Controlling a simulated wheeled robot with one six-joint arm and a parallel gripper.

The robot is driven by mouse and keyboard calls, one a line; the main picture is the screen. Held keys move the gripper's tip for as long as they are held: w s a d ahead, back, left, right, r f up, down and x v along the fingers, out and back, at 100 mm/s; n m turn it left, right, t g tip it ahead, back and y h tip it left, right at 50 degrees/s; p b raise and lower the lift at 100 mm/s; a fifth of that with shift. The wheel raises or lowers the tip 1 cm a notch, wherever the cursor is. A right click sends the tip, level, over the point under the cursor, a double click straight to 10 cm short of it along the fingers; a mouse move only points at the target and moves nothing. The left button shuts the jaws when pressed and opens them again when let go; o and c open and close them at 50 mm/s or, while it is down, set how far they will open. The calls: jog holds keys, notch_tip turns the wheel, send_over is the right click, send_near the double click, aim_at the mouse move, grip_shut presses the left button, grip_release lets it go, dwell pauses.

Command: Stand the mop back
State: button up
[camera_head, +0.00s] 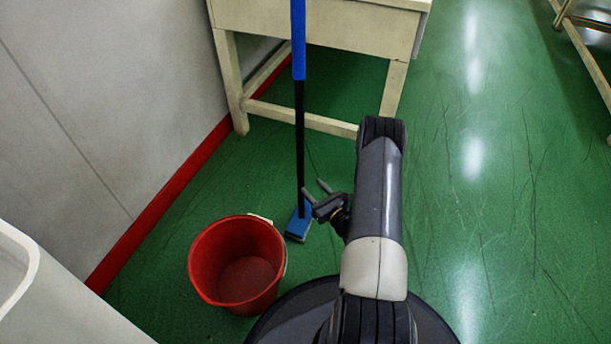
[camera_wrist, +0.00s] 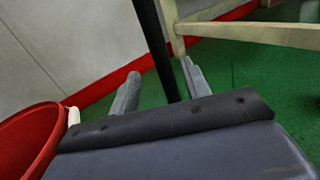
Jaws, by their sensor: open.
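The mop stands upright on the green floor behind the red bucket. It has a blue upper handle (camera_head: 298,40), a black lower pole (camera_head: 299,130) and a blue head (camera_head: 298,224). My gripper (camera_head: 314,190) is low beside the pole, near the mop head. In the wrist view my gripper (camera_wrist: 162,85) is open, and the black pole (camera_wrist: 160,50) rises in the gap between the two fingers or just beyond it. I cannot tell whether the fingers touch the pole. The mop head is hidden in the wrist view.
The red bucket (camera_head: 237,262) stands left of my gripper and also shows in the wrist view (camera_wrist: 30,135). A cream table (camera_head: 330,24) stands behind the mop. A grey wall (camera_head: 90,110) with a red skirting is at left, and a white bin (camera_head: 50,300) is front left. Floor at right is clear.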

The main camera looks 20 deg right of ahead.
aim_at(303, 171)
jog(key=shift+s+d+p, duration=0.25)
jog(key=shift+s, duration=0.85)
jog(key=shift+s+d+p, duration=0.2)
jog(key=shift+s+p, duration=0.05)
jog(key=shift+s, duration=0.85)
jog(key=shift+w, duration=0.15)
jog(key=w+b, duration=0.1)
jog(key=w, duration=0.3)
jog(key=w+a+b, duration=0.1)
jog(key=w+b, duration=0.1)
jog(key=w, duration=0.1)
jog(key=w+a+b, duration=0.1)
jog(key=w, duration=0.3)
jog(key=shift+w+a+f+b, duration=0.2)
jog(key=shift+w+a+b, duration=0.05)
jog(key=shift+w+b, duration=0.1)
jog(key=shift+r+p, duration=0.9)
jog(key=shift+r, duration=0.8)
